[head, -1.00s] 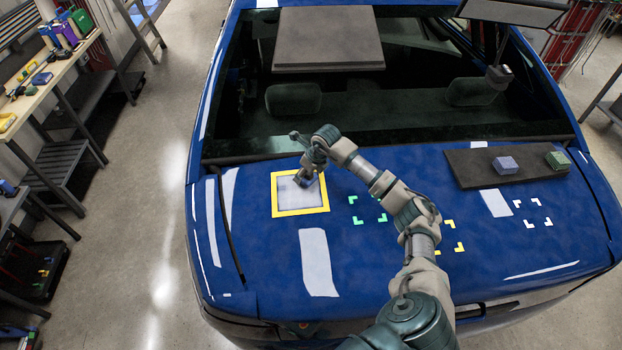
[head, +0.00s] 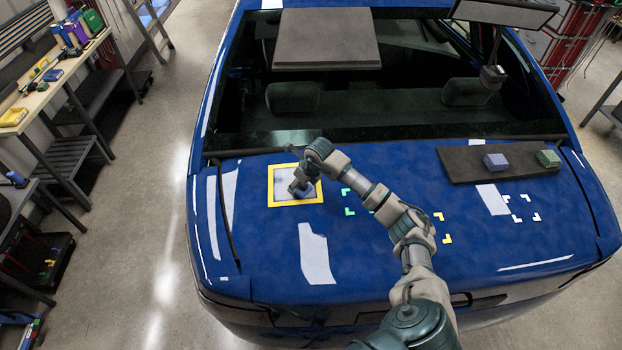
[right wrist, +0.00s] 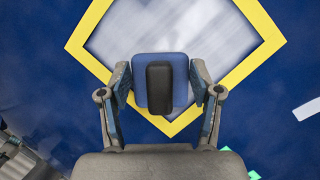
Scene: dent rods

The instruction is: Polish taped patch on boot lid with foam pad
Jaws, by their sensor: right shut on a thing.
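The taped patch (head: 283,181) is a hazy pale square framed by yellow tape on the blue boot lid (head: 370,250). It also fills the upper right wrist view (right wrist: 180,35). My right gripper (head: 301,187) is over the patch, its arm coming from the lower right. In the right wrist view its fingers (right wrist: 160,85) are shut on the blue foam pad (right wrist: 142,82) by its sides; the pad has a black grip on top. The pad lies over the patch's near corner in that view. Whether it touches the surface I cannot tell. My left gripper is not in view.
A dark mat (head: 525,165) at the lid's right holds a violet-blue block (head: 496,161) and a green block (head: 548,158). Green (head: 348,211), yellow (head: 447,238) and white (head: 537,216) corner marks lie on the lid. The rear window is behind the patch.

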